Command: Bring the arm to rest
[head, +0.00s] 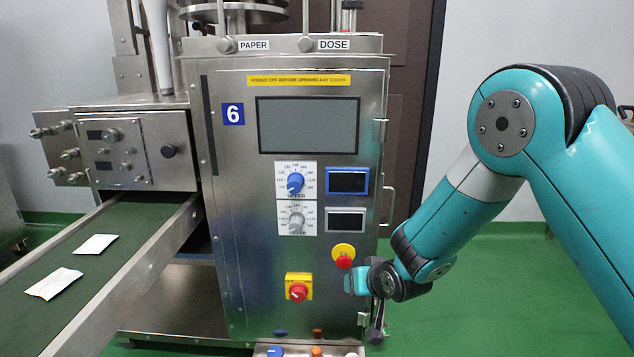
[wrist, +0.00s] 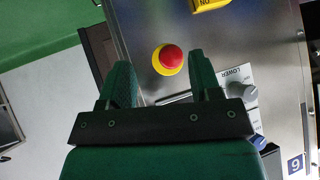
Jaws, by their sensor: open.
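My teal arm (head: 484,212) is bent at the elbow, its forearm reaching down and left to the front of the packing machine (head: 230,120). My gripper (wrist: 161,66) is open, with its two green fingers spread and nothing between them. In the head view, my gripper (head: 357,283) is by the lower right of the machine's panel, just below the red stop button (head: 344,261). In the wrist view, the red button (wrist: 172,58) on its yellow ring appears between the fingertips, beyond them. The exact gap to the panel cannot be told.
The panel has an upper dial (head: 295,183), a lower dial (head: 296,222) and a red rotary switch (head: 299,291) on yellow. A door handle (head: 389,205) sticks out at right. Two white packets (head: 53,284) (head: 96,244) lie on the conveyor (head: 120,225). Green floor (head: 500,300) is clear at right.

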